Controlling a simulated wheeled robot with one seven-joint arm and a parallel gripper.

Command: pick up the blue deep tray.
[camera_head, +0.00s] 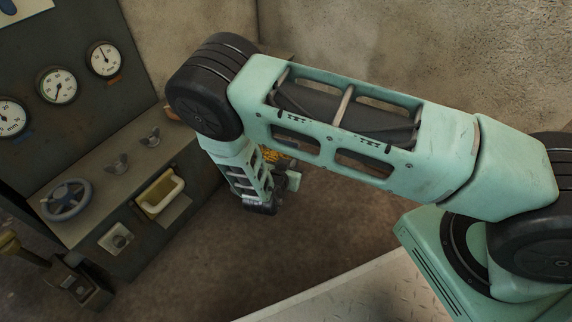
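I see no blue deep tray in the head view. A yellow open-topped tray-like holder (160,194) is on the front of the dark machine, left of my arm. My green arm reaches from the right edge to the middle and bends down. My gripper (291,180) seems to be the small part beside the wrist, over the brown floor. Its fingers are too small and too hidden to show whether it is open or shut. What lies behind the arm is hidden.
The machine's panel (118,82) with several round gauges stands at left. Its ledge carries a handwheel (66,199) and wing-shaped knobs (150,137). Something orange-yellow (270,154) shows partly behind my arm. Bare floor (215,265) lies right of the machine, and a wall (420,40) is behind.

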